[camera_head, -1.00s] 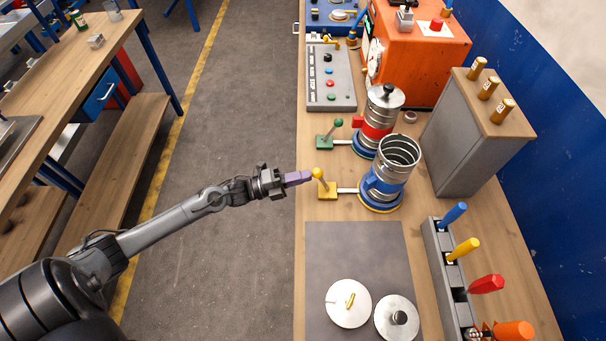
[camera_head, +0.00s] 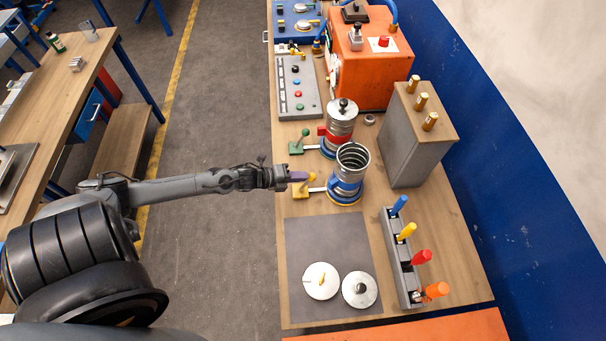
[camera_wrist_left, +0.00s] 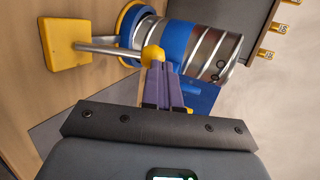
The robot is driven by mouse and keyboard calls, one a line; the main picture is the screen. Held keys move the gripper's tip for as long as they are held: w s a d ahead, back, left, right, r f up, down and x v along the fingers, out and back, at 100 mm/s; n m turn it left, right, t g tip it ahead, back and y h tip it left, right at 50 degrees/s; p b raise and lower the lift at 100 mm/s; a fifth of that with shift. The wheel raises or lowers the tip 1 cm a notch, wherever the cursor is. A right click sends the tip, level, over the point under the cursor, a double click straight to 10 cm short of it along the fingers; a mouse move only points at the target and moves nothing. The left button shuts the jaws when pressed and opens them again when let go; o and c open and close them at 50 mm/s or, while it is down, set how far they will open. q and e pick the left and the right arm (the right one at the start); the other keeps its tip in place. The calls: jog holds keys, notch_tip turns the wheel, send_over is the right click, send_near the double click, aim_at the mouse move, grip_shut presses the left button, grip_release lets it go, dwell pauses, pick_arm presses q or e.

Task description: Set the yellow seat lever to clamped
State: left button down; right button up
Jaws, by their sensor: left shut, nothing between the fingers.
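The yellow seat lever has a yellow base block (camera_head: 302,192) on the bench and a yellow ball knob (camera_head: 312,177) on a metal rod. In the left wrist view the knob (camera_wrist_left: 152,55) sits right at my fingertips and the base (camera_wrist_left: 66,44) is at upper left. A metal duct with a blue band (camera_head: 346,184) stands on the blue and yellow seat beside the lever. My left gripper (camera_head: 301,177) has purple fingers shut with nothing between them, at the knob; touching seems likely but I cannot be sure. My right gripper is not in view.
A green lever (camera_head: 298,147) and a red-banded duct (camera_head: 338,128) stand just behind. A grey mat (camera_head: 300,240) with two round lids lies in front. A tool rack (camera_head: 401,265) and a grey box (camera_head: 414,140) are to the right.

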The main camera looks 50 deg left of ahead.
pick_arm(q)
jog(key=shift+w+d, duration=0.1)
jog(key=shift+w, duration=0.25)
dwell(0.5)
jog(key=w+r+p+v, duration=0.1)
jog(key=r+p+v, duration=0.1)
jog(key=v, duration=1.1)
jog(key=shift+s+d+r+p, duration=0.2)
jog(key=shift+s+r+p, duration=0.15)
jog(key=shift+p, duration=0.35)
